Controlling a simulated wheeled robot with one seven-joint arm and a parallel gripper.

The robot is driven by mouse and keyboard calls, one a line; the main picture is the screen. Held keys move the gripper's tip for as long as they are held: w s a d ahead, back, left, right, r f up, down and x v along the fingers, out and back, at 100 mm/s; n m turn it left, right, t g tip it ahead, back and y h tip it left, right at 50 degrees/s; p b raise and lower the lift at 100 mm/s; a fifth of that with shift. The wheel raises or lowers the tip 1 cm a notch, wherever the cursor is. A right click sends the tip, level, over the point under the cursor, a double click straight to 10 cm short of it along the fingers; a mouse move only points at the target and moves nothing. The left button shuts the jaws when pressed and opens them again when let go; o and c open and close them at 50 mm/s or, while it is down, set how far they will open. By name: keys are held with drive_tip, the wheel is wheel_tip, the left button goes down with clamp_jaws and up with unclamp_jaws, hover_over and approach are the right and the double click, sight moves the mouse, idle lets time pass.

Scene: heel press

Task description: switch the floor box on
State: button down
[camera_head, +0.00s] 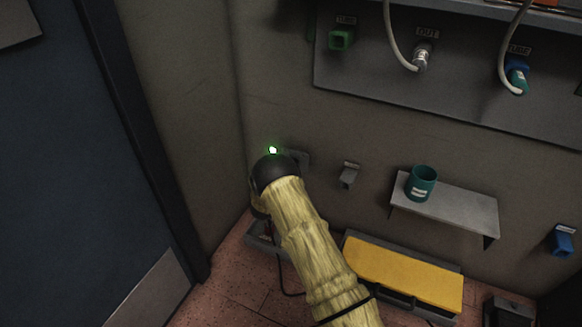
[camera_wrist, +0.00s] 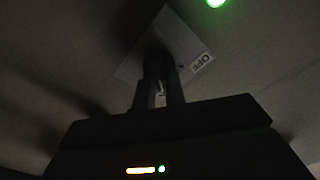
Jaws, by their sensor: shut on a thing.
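In the wrist view, my gripper (camera_wrist: 158,62) is at a pale wall plate (camera_wrist: 185,42), its fingers close together on a small switch part that they mostly hide. The plate bears a label reading OFF (camera_wrist: 201,62) right of the fingers. A green lamp (camera_wrist: 215,2) glows on the wall near the plate. In the head view, the lamp (camera_head: 272,150) shows above my dark wrist, which hides my fingers; part of the plate (camera_head: 299,159) shows to the right. A grey box (camera_head: 262,238) sits low by the wall, partly behind my arm; I cannot tell if it is the floor box.
A shelf (camera_head: 462,211) with a teal mug (camera_head: 421,183) is right of my arm. A yellow-topped case (camera_head: 410,273) lies below it. A panel with plugs and hoses (camera_head: 350,75) hangs above. A dark door (camera_head: 75,160) is at left. A cable runs near the grey box.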

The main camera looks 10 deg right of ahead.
drive_tip(key=c, duration=1.5)
unclamp_jaws()
drive_tip(key=shift+o, duration=0.2)
drive_tip(key=shift+s, duration=0.1)
drive_tip(key=p+v, duration=0.7)
drive_tip(key=v, duration=1)
drive_tip(key=shift+a, duration=0.1)
